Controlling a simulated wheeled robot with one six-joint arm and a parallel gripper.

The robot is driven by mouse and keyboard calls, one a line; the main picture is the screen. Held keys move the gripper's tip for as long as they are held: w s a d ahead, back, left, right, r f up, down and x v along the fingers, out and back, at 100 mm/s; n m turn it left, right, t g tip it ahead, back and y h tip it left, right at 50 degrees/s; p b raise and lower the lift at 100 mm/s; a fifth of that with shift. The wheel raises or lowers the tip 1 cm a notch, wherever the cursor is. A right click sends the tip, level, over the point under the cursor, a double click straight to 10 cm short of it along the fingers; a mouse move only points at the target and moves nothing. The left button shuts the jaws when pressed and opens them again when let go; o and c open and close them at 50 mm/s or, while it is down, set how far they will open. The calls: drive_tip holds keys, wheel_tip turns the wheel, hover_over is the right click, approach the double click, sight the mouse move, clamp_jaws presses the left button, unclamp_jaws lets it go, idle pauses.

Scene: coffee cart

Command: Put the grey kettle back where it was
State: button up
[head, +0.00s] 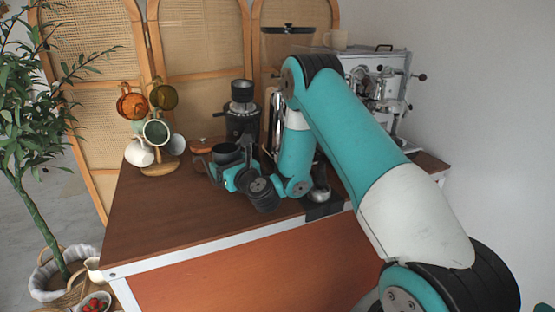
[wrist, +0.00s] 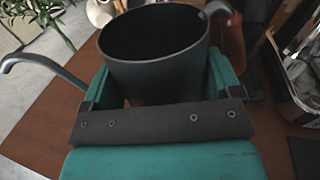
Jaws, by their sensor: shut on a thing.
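The dark grey kettle (head: 227,154) stands with its open top up at the middle left of the wooden cart top. In the wrist view the kettle (wrist: 150,75) fills the space between the jaws, its round mouth facing up and its inside dark. A curved grey metal part juts out on its left, and a small one shows at its right rim. My gripper (head: 224,174) is shut on the kettle's body, one finger on each side; the fingers also show in the wrist view (wrist: 158,88). I cannot tell whether the kettle's base touches the cart top, as my gripper hides it.
A mug tree (head: 160,168) with several mugs stands left of the kettle. A black grinder (head: 241,122) and a wooden-coloured pot (head: 203,150) are close behind. An espresso machine (head: 392,80) is at the back right. The front left of the cart top (head: 165,215) is clear.

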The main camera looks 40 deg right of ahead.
drive_tip(key=s+d+r+m+h+b, duration=0.1)
drive_tip(key=s+d+h+b, duration=0.15)
drive_tip(key=d, duration=0.45)
drive_tip(key=shift+y, duration=0.35)
drive_tip(key=f+b, duration=0.6)
drive_tip(key=shift+s+a+f, duration=0.2)
drive_tip(key=shift+s, duration=0.2)
drive_tip(key=shift+f+b, duration=0.6)
drive_tip(key=shift+b, duration=0.15)
drive_tip(key=o, duration=1.1)
drive_tip(key=shift+o, duration=0.2)
